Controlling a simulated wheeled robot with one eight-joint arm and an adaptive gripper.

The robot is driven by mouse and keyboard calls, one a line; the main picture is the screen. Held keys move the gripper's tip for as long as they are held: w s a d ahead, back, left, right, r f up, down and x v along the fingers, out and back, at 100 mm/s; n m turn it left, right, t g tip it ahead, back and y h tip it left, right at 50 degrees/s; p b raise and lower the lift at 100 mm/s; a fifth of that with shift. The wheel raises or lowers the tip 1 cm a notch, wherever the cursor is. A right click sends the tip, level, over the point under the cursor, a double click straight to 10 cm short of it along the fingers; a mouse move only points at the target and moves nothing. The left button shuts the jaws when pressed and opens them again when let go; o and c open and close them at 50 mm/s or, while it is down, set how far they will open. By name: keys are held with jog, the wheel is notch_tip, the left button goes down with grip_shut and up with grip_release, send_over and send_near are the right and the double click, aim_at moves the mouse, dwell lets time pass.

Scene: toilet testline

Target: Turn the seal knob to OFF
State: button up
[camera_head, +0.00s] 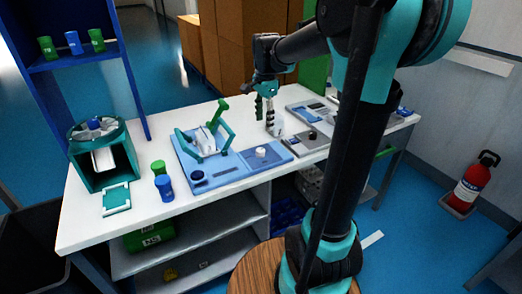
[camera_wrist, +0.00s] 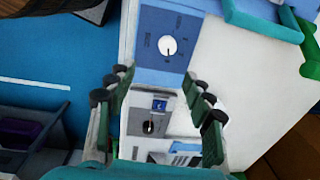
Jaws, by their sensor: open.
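A round white knob (camera_wrist: 168,46) with a dark pointer line sits on a blue panel (camera_wrist: 187,22). In the head view this white knob (camera_head: 262,152) stands on the right part of the blue fixture (camera_head: 222,176). A second knob (camera_wrist: 148,127), with a dark pointer, is on a grey panel beside it. Labels are too small to read, so I cannot tell which is the seal knob. My gripper (camera_wrist: 160,95) is open and empty, its fingers spread on either side of the grey panel in the wrist view. In the head view my gripper (camera_head: 265,108) hangs above the bench, behind the panels.
Green hinged arms hold a white piece (camera_head: 208,141) on the blue fixture. A grey box (camera_head: 304,142) stands to its right. Green (camera_head: 158,167) and blue (camera_head: 164,188) cylinders and a teal-rimmed housing (camera_head: 103,155) are at left. The white bench front (camera_head: 95,228) is clear.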

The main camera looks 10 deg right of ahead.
aim_at(260, 149)
notch_tip(260, 149, up, 3)
jog(key=w+m, duration=0.2)
jog(key=m, duration=0.1)
jog(key=shift+g, duration=0.3)
jog(key=f, duration=1.1)
jog(key=a+f, duration=0.1)
jog(key=f, duration=0.5)
jog(key=shift+w+f, duration=0.1)
jog(key=shift+w, duration=0.1)
jog(key=c, duration=1.2)
